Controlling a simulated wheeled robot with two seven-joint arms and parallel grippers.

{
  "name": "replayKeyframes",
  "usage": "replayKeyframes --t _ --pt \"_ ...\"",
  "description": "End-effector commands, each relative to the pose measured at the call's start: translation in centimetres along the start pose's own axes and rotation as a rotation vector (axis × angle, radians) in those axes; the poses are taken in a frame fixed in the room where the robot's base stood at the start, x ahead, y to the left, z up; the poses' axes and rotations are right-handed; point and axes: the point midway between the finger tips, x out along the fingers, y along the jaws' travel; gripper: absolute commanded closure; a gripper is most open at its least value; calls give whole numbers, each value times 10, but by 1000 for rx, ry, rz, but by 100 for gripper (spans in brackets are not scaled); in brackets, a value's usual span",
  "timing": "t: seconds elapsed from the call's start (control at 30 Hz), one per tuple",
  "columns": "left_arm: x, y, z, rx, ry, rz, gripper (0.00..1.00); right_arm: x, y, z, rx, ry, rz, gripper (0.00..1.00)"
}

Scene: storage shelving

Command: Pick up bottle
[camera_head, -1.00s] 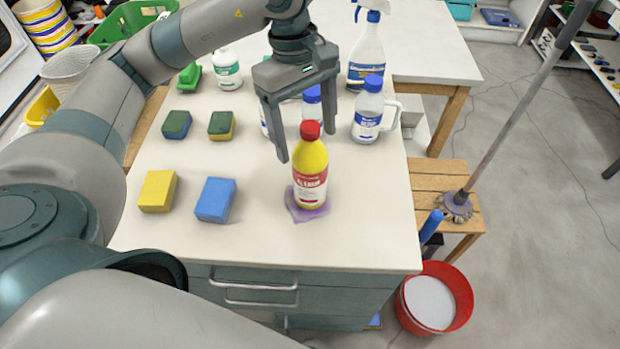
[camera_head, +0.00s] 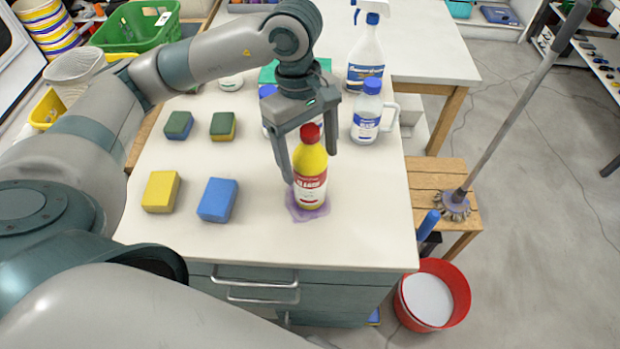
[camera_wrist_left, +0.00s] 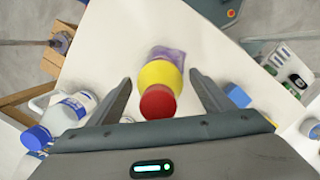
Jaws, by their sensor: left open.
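A yellow bottle with a red cap (camera_head: 311,166) stands upright on a purple patch (camera_head: 297,212) near the front of the white worktop. My left gripper (camera_head: 312,165) is open just behind and above it. Its left finger passes beside the bottle and its right finger is on the other side of the cap. In the left wrist view the bottle (camera_wrist_left: 160,84) lies between the two open fingers (camera_wrist_left: 161,88), with a gap on each side. My right gripper is not in view.
A blue sponge (camera_head: 217,199) and a yellow sponge (camera_head: 160,191) lie left of the bottle. A white blue-capped jug (camera_head: 367,114) and a spray bottle (camera_head: 366,58) stand behind. A red bucket (camera_head: 458,290) is on the floor at right. The worktop front is clear.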

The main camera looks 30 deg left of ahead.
Motion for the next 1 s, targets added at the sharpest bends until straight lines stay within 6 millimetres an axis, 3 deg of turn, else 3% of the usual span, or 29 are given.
replayKeyframes --t 0.2,0.67,0.9,1.0 --pt "15 0 0 0 0 -1 26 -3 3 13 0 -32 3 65" --pt "16 0 0 0 0 0 26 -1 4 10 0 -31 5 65" --pt "16 0 0 0 0 0 81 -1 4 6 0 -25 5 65" --pt "16 0 0 0 0 0 100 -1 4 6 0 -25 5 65"
